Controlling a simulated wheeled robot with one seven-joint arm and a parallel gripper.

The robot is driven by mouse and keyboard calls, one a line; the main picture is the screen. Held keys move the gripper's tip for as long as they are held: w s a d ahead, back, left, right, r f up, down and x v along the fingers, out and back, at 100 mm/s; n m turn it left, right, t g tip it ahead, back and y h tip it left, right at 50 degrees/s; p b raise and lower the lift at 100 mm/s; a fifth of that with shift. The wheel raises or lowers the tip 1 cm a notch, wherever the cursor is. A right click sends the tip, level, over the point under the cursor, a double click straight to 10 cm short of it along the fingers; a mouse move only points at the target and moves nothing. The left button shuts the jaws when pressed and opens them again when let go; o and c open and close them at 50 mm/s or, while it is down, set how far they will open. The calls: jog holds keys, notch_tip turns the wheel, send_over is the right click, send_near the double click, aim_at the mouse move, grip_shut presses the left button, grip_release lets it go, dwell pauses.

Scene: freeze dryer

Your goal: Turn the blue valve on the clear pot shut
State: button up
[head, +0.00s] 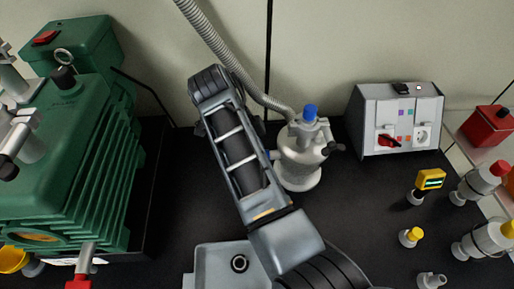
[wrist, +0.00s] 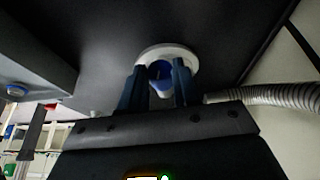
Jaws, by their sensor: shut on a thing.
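The clear pot (head: 300,172) looks whitish and stands upright on the dark bench, with a blue cap (head: 310,112) on top and a dark knob at its right side. My arm passes in front of its left side and hides the gripper in the head view. In the wrist view, the two dark fingers of my gripper (wrist: 156,76) are closed around a blue valve (wrist: 160,67) with a pale stub. A pale round part of the pot (wrist: 185,54) shows behind it. The exact angle of the valve is hard to tell.
A ribbed grey hose (head: 228,58) runs to the pot's top, close beside my arm. A green pump (head: 75,150) stands left. A grey control box (head: 397,122) stands right. Several small valves, one with a yellow cap (head: 411,235), are at the right front.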

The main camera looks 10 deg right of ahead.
jog(key=shift+w+g+p, duration=0.15)
jog(key=shift+g+p, duration=0.2)
jog(key=shift+g, duration=0.45)
jog(key=o, duration=1.1)
jog(key=shift+c, duration=0.2)
jog(key=v, duration=0.7)
jog(key=shift+w+r, duration=0.2)
jog(key=shift+r, duration=0.15)
jog(key=shift+s+a, duration=0.1)
jog(key=shift+a, duration=0.05)
